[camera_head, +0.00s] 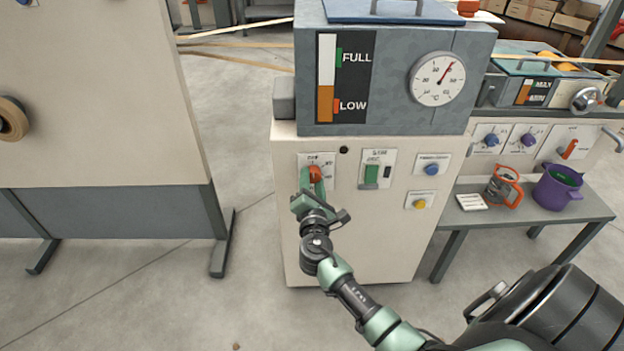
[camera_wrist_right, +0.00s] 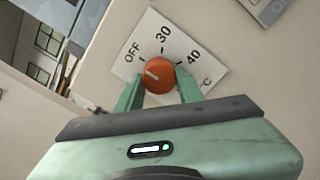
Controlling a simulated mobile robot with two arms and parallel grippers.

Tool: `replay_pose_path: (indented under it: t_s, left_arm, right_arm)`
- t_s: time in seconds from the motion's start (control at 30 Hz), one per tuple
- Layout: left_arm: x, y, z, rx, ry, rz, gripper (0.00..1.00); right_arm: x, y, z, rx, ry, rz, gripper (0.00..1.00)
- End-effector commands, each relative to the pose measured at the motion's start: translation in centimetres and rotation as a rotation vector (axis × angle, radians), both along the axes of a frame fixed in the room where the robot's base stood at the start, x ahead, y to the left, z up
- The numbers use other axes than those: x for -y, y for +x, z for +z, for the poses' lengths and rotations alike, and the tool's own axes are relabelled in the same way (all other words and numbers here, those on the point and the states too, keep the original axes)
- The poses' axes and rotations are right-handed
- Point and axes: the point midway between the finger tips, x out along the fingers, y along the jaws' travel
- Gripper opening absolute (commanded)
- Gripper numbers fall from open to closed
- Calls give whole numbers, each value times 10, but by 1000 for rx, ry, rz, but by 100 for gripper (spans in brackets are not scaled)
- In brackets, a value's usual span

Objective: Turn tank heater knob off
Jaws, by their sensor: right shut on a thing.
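The tank heater knob (camera_head: 315,173) is a round orange knob on a white plate on the cream cabinet front, below the tank. In the right wrist view the knob (camera_wrist_right: 158,76) has a white line on its face, on the side toward OFF. The plate (camera_wrist_right: 178,45) is marked OFF, 30 and 40 °C. My right gripper (camera_head: 313,180) is at the knob, its two green fingers on either side of it, shut on it. The fingers also show in the right wrist view (camera_wrist_right: 158,92). My left gripper is not in view.
The grey tank (camera_head: 393,75) above carries a FULL/LOW gauge and a round dial (camera_head: 437,79). A green switch (camera_head: 371,174), blue button (camera_head: 432,169) and yellow button (camera_head: 420,204) sit right of the knob. A bench (camera_head: 470,216) holds a purple pot (camera_head: 557,190).

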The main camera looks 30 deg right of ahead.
Motion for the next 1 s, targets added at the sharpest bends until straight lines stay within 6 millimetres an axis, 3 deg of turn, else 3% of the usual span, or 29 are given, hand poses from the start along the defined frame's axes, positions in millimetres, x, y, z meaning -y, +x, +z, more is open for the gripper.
replay_pose_path:
  t_s: [0.37,0.4,0.47,0.8,1.0]
  left_arm:
    - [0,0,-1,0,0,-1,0]
    - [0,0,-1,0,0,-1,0]
    - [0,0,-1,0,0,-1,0]
    - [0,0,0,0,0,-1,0]
    - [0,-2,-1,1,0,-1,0]
  right_arm:
    - [1,0,1,-2,-10,-1,0]
    - [1,0,1,-2,-10,-1,45]
    - [1,0,1,-2,-10,-1,59]
    - [-1,-2,0,-2,-7,0,59]
    - [-15,-25,0,-4,-5,1,59]
